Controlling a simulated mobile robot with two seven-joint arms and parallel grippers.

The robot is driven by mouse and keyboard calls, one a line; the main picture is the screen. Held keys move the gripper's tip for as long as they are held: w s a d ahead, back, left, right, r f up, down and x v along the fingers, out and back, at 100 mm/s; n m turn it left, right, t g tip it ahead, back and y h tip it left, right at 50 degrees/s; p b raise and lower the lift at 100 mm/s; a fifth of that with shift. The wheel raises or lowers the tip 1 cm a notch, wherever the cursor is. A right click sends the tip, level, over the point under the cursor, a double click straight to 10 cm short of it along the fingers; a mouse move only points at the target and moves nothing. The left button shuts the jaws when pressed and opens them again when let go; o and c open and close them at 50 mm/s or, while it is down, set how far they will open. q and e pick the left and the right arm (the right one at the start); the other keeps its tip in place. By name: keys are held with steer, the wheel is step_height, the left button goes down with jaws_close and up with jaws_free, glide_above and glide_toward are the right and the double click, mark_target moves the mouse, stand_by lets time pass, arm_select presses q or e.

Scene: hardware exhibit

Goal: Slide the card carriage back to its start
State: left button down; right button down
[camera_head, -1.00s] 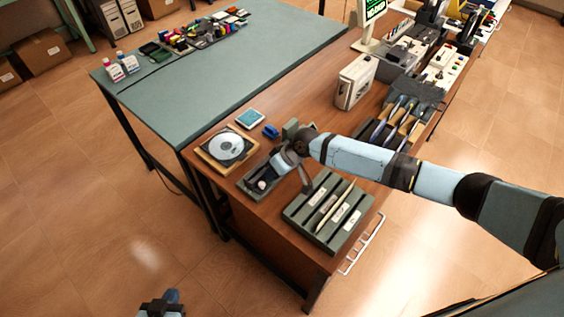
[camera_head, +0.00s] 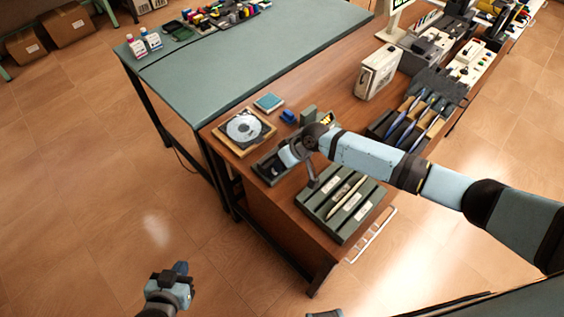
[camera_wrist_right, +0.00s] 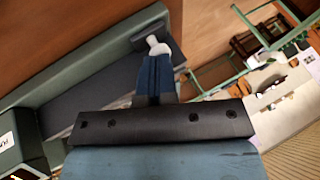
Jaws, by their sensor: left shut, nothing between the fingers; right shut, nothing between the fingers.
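A dark grey-green trough (camera_head: 268,178) lies near the table's front left corner. In the right wrist view, the same trough (camera_wrist_right: 85,55) has a raised rim around a dark inner slab (camera_wrist_right: 95,92), perhaps the card carriage. A small white knob (camera_wrist_right: 158,46) stands near its far end. My right gripper (camera_head: 284,161) is shut and low over the trough. In its wrist view, its fingertips (camera_wrist_right: 154,62) are right at the knob; I cannot tell whether they touch. The gripper hides part of the trough in the head view. My left gripper (camera_head: 170,280) is shut, above the floor, away from the table.
A slotted grey-green rack (camera_head: 318,207) with pale sticks stands right of the trough. A disc (camera_head: 244,128) on a wooden base lies behind it, near a small blue object (camera_head: 289,117) and a blue tile (camera_head: 268,102). A beige box (camera_head: 377,72) stands farther back.

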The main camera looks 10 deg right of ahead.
steer(key=b+v, duration=0.1)
steer(key=v, duration=1.3)
steer(key=shift+s+a+f, duration=0.1)
